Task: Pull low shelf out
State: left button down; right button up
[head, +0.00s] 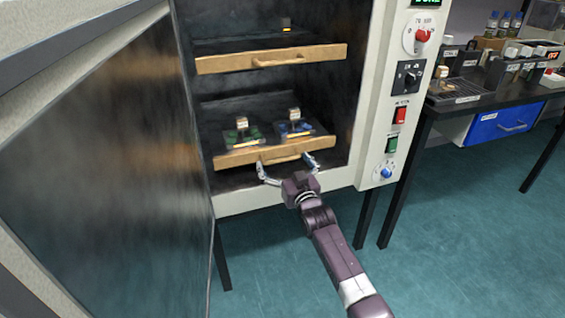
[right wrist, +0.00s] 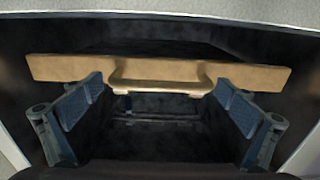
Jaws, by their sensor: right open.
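The low shelf (head: 240,157) has a tan wooden front bar with a raised handle (head: 284,156) and sits inside the open oven-like cabinet. Two small sample pieces, one green (head: 242,134) and one blue (head: 294,126), stand on it. My right gripper (head: 287,168) is at the cabinet mouth, just in front of the low shelf's front bar. Its fingers are spread wide. In the right wrist view the shelf bar (right wrist: 50,68) crosses ahead, and its handle (right wrist: 158,84) lies between the two open fingers, with gaps on both sides. My left gripper is not in view.
An upper shelf (head: 225,63) with a similar handle is above. The cabinet door (head: 100,180) stands open at the left. The control panel (head: 405,90) is right of the opening. A dark side table (head: 470,107) with a blue drawer (head: 497,123) stands further right. Floor in front is clear.

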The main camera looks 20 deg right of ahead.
jog(key=shift+w, duration=0.2)
jog(key=c, duration=1.3)
jog(key=shift+s, duration=0.1)
